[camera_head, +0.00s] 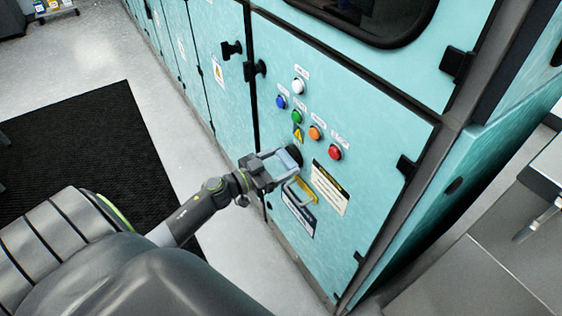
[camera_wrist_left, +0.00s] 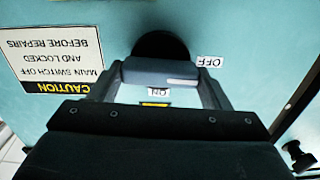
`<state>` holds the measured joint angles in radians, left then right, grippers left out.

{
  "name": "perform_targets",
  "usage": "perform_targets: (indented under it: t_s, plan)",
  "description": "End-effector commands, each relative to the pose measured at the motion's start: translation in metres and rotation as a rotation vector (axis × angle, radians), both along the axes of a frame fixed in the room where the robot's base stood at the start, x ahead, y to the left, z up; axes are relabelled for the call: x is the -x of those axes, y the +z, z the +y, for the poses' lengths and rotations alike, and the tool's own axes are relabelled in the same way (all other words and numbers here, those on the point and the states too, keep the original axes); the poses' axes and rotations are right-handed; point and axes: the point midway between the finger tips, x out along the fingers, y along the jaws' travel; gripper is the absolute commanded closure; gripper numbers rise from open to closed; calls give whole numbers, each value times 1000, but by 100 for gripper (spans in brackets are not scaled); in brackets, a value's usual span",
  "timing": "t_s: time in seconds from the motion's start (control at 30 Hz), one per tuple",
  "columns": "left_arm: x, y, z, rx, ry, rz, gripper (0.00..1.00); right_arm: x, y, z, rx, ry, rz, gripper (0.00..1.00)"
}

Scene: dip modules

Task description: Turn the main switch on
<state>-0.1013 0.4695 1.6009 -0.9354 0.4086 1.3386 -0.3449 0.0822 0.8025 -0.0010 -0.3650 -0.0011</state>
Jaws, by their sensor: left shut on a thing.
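The main switch is a black round rotary switch (camera_head: 293,154) on the teal cabinet door. In the left wrist view, its dark base (camera_wrist_left: 160,46) shows behind a grey bar-shaped handle with a white mark toward its right end, on the side of the OFF label (camera_wrist_left: 209,61). The ON label (camera_wrist_left: 158,91) is below the handle in that upside-down view. My left gripper (camera_head: 277,166) is at the switch, its fingers (camera_wrist_left: 160,78) shut on the handle from both sides. The fingers hide part of the switch. My right gripper is not in view.
Above the switch are white (camera_head: 298,86), blue (camera_head: 281,101), green (camera_head: 296,116), orange (camera_head: 315,132) and red (camera_head: 335,152) buttons. A caution plate (camera_head: 330,188) is beside the gripper. Black door latches (camera_head: 260,69) stick out at the left. A dark mat (camera_head: 90,150) lies on the floor.

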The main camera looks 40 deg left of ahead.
Motion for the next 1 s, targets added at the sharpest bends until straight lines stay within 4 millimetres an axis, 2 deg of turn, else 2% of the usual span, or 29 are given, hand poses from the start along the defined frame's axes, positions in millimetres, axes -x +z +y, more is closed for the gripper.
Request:
perform_targets:
  t_s: [0.27, 1.0]
  plan:
    - [0, 2, -1, -168, -1, -69, 52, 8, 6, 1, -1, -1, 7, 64]
    - [1, -1, -2, -817, -1, -338, 52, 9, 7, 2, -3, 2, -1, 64]
